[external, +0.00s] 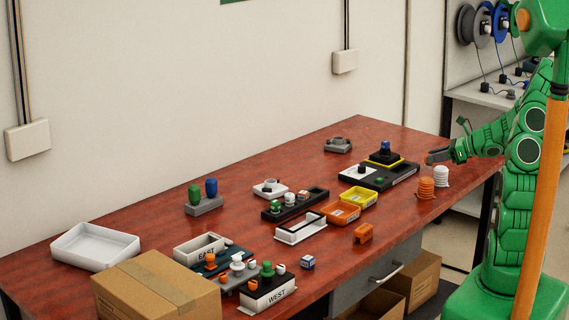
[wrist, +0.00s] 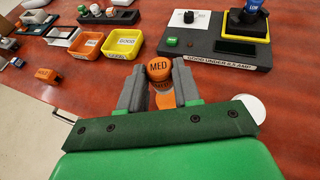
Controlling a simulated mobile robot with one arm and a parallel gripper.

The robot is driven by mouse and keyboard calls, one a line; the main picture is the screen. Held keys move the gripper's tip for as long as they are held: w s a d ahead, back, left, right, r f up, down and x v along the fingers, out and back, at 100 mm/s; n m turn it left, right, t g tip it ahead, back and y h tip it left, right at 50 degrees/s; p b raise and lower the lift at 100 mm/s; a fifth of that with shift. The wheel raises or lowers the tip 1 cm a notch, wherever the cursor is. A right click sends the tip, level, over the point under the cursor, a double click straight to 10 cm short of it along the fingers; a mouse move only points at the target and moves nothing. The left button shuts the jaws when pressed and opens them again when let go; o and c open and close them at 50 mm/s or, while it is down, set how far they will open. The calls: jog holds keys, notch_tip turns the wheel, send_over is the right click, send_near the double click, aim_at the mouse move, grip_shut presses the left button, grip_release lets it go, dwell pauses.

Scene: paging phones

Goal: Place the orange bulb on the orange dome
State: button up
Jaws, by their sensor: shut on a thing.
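The orange bulb (wrist: 159,70), with "MED" on its top, sits between my gripper's (wrist: 158,85) grey fingers, which are shut on it. In the external view my gripper (external: 432,158) is at the table's right end, with a small orange part of the bulb showing at its tips. An orange ribbed dome (external: 426,188) stands on the table below and slightly left of the gripper. In the wrist view some orange shows under the bulb, mostly hidden by the fingers, so I cannot tell the gap there.
A white ribbed dome (external: 441,175) stands close beside the orange one. A black tester (external: 404,179) with a blue bulb (external: 385,147) lies behind, to the left. Yellow (external: 368,201) and orange (external: 330,215) bins and an orange block (external: 363,233) are farther left. Table is clear around the domes' front.

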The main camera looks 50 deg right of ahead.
jog(key=shift+w+d+f, duration=0.15)
jog(key=shift+w+f, duration=0.05)
jog(key=shift+f, duration=1.6)
jog(key=shift+f, duration=0.1)
jog(key=o, duration=1)
jog(key=shift+o, duration=0.2)
